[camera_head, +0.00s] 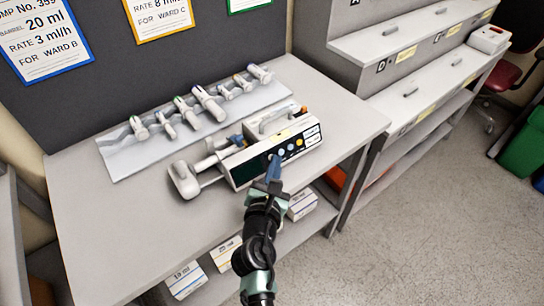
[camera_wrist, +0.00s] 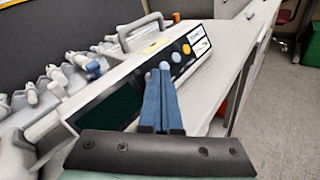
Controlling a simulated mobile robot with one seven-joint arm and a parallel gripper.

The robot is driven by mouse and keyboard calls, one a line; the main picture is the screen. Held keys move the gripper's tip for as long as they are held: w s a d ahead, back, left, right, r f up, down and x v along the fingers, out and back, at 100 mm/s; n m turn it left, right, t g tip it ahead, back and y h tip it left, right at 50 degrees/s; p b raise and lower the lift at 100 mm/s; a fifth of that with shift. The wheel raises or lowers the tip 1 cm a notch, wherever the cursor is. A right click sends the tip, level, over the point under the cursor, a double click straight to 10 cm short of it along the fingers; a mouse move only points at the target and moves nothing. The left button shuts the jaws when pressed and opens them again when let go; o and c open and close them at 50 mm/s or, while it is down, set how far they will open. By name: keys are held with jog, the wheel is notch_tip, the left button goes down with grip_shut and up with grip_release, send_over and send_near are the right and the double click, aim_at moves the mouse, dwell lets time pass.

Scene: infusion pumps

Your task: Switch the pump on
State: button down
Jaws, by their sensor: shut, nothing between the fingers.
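The infusion pump (camera_head: 262,150) stands on the grey table. It is a white unit with a carry handle, a dark screen (camera_head: 246,170) on the left of its front and round buttons on the right. In the wrist view the pump (camera_wrist: 140,55) fills the upper middle, and its screen (camera_wrist: 108,108) looks dark. My gripper (camera_head: 273,163) is in front of the pump's front face. Its blue fingers are together and empty in the wrist view (camera_wrist: 155,75), with the tips at the row of buttons. I cannot tell whether they touch. A yellow button (camera_wrist: 186,49) shows right of the tips.
Several syringes (camera_head: 208,103) lie in a rack (camera_head: 115,160) behind the pump. Signs hang on the dark panel. Boxes (camera_head: 186,280) sit on the shelf below. A stepped cabinet (camera_head: 400,60) stands right; the table's left front is clear.

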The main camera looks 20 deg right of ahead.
dwell(0.4)
jog(key=shift+s+d+r+p, duration=0.2)
jog(key=shift+s+r+p, duration=0.05)
jog(key=shift+s+p, duration=0.4)
jog(key=shift+r, duration=0.1)
jog(key=shift+s+d+r+p, duration=0.2)
jog(key=shift+s+p, duration=0.1)
jog(key=shift+p, duration=0.15)
jog(key=s+p, duration=0.1)
jog(key=s+r+p, duration=0.1)
jog(key=s+d, duration=0.1)
jog(key=shift+s+r+p, duration=0.25)
jog(key=shift+s+p, duration=0.1)
jog(key=shift+p, duration=0.05)
dwell(0.4)
